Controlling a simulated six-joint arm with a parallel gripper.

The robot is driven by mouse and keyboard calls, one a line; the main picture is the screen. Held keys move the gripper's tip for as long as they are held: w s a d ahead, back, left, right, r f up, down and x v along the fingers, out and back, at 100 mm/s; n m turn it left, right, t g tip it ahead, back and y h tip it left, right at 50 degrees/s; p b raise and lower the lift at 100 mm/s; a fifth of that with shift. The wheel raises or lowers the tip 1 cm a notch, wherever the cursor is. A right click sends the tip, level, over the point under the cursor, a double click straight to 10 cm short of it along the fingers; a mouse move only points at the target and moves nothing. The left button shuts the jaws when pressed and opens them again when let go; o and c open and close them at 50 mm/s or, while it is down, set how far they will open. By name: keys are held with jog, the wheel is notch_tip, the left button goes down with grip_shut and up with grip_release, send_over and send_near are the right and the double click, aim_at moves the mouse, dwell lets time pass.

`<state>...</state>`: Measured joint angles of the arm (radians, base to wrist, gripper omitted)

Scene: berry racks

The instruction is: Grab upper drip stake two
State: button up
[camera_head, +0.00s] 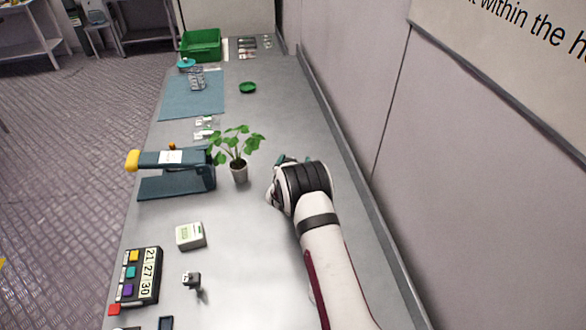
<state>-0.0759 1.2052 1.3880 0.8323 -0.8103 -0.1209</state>
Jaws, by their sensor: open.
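I cannot make out any drip stake for certain in the head view. My arm reaches in from the lower right, and its wrist covers the bench on the right of the potted plant (238,172). My gripper (273,187) shows only in part at the wrist's left side. It is open, but its fingertips are mostly hidden and I see nothing held. A small teal-green thing (284,160) shows just behind the wrist; I cannot tell what it is.
A dark blue press-like device with a yellow end (160,158) stands left of the plant. Nearer are a pale box (190,236) and a panel with coloured blocks (143,278). A blue mat (180,103), green dish (248,88) and green crate (202,45) lie farther back. A wall bounds the right.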

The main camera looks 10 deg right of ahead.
grip_shut()
dwell(0.3)
